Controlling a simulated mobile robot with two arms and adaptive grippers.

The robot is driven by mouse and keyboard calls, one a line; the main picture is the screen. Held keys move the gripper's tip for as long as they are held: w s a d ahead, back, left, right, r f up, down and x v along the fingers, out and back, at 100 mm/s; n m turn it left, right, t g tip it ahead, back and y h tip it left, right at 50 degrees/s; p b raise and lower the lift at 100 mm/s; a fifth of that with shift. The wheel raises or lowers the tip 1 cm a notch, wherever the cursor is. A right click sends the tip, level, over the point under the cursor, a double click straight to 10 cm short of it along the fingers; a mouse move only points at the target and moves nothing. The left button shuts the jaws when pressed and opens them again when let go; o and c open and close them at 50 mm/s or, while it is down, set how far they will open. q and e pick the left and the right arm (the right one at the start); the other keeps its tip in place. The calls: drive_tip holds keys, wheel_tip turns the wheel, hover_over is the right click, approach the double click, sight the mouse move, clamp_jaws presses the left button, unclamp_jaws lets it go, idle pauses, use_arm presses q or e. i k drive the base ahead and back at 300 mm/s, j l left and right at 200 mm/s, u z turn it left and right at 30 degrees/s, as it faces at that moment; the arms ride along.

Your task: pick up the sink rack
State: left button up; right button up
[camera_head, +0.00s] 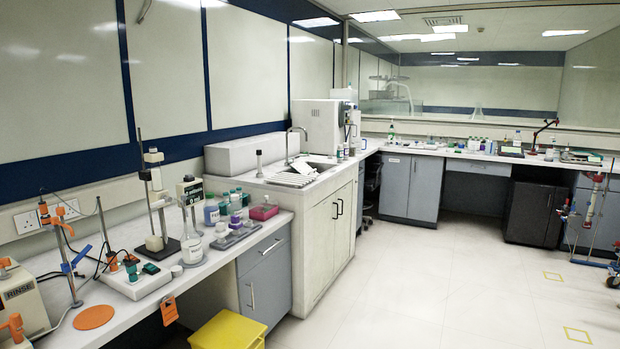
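The sink rack (290,179) is a white slatted rack. It lies at the near side of the sink (322,164), on the white counter unit against the left wall. A white item (303,168) rests at its far end; I cannot tell whether it is part of the rack. The curved tap (288,143) stands behind the rack. Neither of my grippers is in view.
The near left bench holds stands, bottles and a red box (264,212). A yellow bin (228,330) stands on the floor by the grey drawers (264,282). The floor (440,270) in the middle is clear. Benches line the far wall.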

sight(301, 168)
drive_tip(key=i+z, duration=0.2)
drive_tip(key=i, duration=2.7)
